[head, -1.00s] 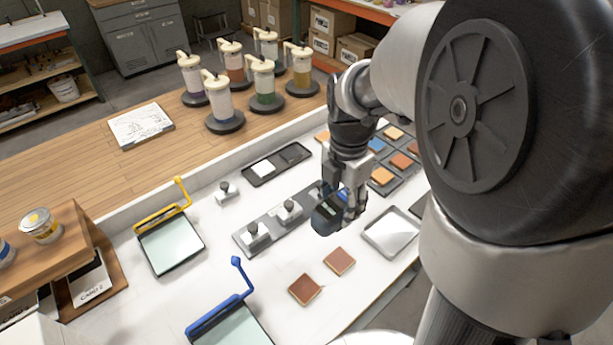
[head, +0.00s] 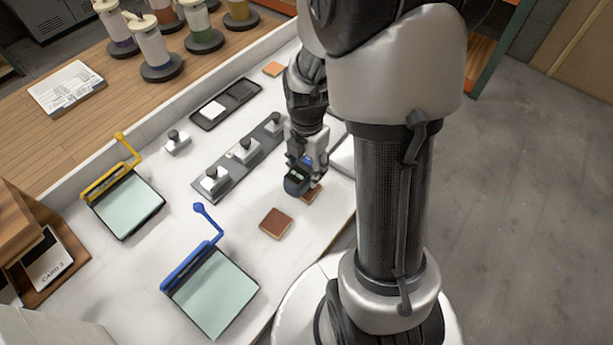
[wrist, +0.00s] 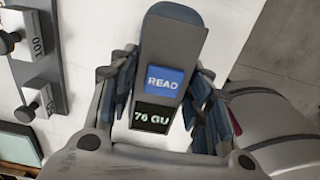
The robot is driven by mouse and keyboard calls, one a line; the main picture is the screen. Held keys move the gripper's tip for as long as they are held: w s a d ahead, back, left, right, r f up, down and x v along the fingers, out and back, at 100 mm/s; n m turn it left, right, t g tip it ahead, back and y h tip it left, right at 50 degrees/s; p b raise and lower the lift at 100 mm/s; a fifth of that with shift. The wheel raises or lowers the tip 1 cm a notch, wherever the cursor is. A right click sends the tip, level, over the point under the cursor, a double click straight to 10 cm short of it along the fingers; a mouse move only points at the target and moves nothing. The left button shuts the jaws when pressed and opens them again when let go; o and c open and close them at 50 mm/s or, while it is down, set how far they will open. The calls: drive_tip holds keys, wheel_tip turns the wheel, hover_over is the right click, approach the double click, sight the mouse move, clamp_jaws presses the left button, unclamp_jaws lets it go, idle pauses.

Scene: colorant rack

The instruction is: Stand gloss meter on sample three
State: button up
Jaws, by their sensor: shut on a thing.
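My gripper (head: 306,168) is shut on the gloss meter (head: 296,183), a dark blue-grey block. In the wrist view the gloss meter (wrist: 175,38) sits between the fingers, showing a blue READ button and a display reading 76 GU. In the head view it is over or just beside the right-hand reddish-brown sample tile (head: 313,195), which it partly hides. I cannot tell whether they touch. The other brown sample tile (head: 276,223) lies clear to the lower left. No sample number is readable on either tile.
A grey rack (head: 226,184) with several knobbed weights stands left of my gripper. A black two-part tray (head: 225,103) lies behind it. A yellow-handled board (head: 128,205) and blue-handled board (head: 215,291) are at left and front. White table is clear around the left tile.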

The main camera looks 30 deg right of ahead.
drive_tip(key=shift+f+b, duration=0.55)
drive_tip(key=shift+f, duration=1.4)
drive_tip(key=shift+f, duration=0.2)
drive_tip(key=o, duration=1.5)
drive_tip(key=shift+r, duration=0.2)
